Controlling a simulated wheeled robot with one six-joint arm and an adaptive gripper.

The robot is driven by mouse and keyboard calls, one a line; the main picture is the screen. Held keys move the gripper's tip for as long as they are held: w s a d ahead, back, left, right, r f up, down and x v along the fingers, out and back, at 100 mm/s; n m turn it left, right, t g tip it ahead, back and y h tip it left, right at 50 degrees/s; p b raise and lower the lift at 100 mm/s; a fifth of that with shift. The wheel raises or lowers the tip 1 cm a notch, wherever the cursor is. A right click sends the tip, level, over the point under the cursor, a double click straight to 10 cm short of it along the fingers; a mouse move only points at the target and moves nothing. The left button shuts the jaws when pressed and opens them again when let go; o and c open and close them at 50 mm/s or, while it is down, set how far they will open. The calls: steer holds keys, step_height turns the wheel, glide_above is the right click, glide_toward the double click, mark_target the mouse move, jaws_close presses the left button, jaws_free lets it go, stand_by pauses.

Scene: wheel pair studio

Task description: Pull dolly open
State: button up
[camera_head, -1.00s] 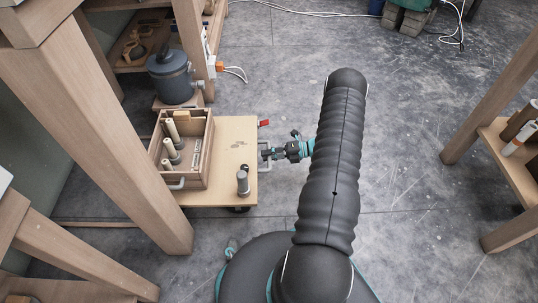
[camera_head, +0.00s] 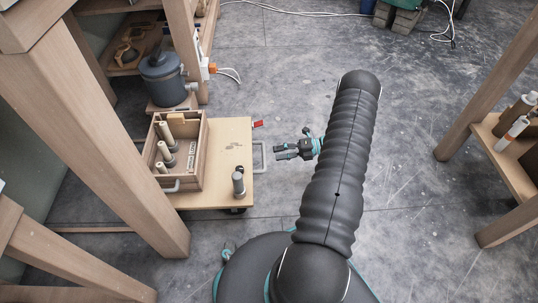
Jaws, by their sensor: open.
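The dolly (camera_head: 215,198) is a low light-wood platform on casters, partly under the wooden bench on the left and partly out on the floor. A grey metal handle (camera_head: 261,156) stands at its right edge. My gripper (camera_head: 278,152) is open and empty just to the right of this handle, apart from it, with its fingers pointing left. A wooden box (camera_head: 202,155) with several upright pale cylinders, a grey canister (camera_head: 164,80) and a small grey cylinder (camera_head: 238,183) are on or beside the dolly; what the canister rests on is unclear.
A thick wooden bench leg (camera_head: 130,150) stands left of the dolly. A red tab (camera_head: 257,124) juts from the dolly's right edge. A wooden shelf (camera_head: 515,165) stands at the far right. The floor (camera_head: 300,85) behind my gripper is clear, with a white cable farther back.

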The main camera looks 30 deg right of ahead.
steer(key=v, duration=0.5)
steer(key=shift+s+d, duration=0.1)
steer(key=shift+s, duration=0.1)
stand_by(0.4)
